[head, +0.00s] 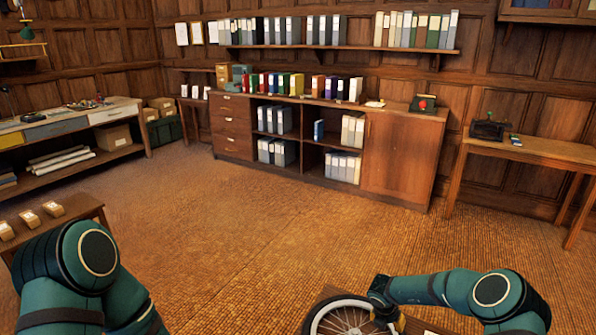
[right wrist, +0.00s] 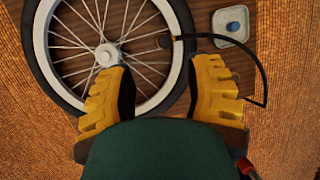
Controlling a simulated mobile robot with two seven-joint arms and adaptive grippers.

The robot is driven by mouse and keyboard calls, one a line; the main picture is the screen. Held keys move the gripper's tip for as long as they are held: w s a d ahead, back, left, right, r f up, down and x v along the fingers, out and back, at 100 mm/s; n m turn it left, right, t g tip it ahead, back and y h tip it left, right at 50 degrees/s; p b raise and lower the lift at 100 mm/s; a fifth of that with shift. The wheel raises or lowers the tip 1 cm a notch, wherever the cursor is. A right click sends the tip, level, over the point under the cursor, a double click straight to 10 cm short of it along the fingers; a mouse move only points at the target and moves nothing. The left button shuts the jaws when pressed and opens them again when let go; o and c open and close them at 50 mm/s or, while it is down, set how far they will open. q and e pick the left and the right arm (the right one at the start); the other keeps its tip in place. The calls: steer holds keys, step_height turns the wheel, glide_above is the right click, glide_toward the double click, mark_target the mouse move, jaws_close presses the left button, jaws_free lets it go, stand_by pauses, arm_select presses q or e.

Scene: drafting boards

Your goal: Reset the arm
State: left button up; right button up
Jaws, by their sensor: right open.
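My right arm (head: 435,290) reaches in from the right in the head view. Its gripper (head: 382,300) is above a spoked wheel (head: 342,318) with a black tyre, lying on a low wooden table at the bottom edge. In the right wrist view, the yellow fingers of my right gripper (right wrist: 164,72) are spread apart with nothing held between them. The wheel (right wrist: 180,75) lies below, and the left finger overlaps its hub (right wrist: 107,54). My left arm (head: 90,270) shows at the lower left, but its gripper is outside the frame.
A black hose (right wrist: 262,65) curves beside the wheel, near a small dish (right wrist: 231,25) with a blue thing. A low table (head: 80,207) with several wooden blocks stands at left. A cabinet (head: 400,150) and side table (head: 540,152) line the far wall. The middle floor is clear.

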steer(key=s+a+n+t+y, duration=0.15)
steer(key=s+a+n, duration=0.4)
steer(key=n, duration=0.65)
steer(key=s+a+n+t+y, duration=0.15)
steer(key=s+a+n, duration=0.35)
steer(key=n, duration=0.6)
steer(key=s+a+r+n+g+y, duration=0.1)
steer(key=s+a+n, duration=0.3)
steer(key=s+n, duration=0.5)
steer(key=s+a+r+n+g+y, duration=0.2)
steer(key=s+a+n+y, duration=0.1)
steer(key=s+n, duration=0.6)
steer(key=shift+s+a+g, duration=0.3)
steer(key=shift+s+a, duration=0.05)
steer(key=shift+s, duration=0.6)
steer(key=shift+s, duration=0.1)
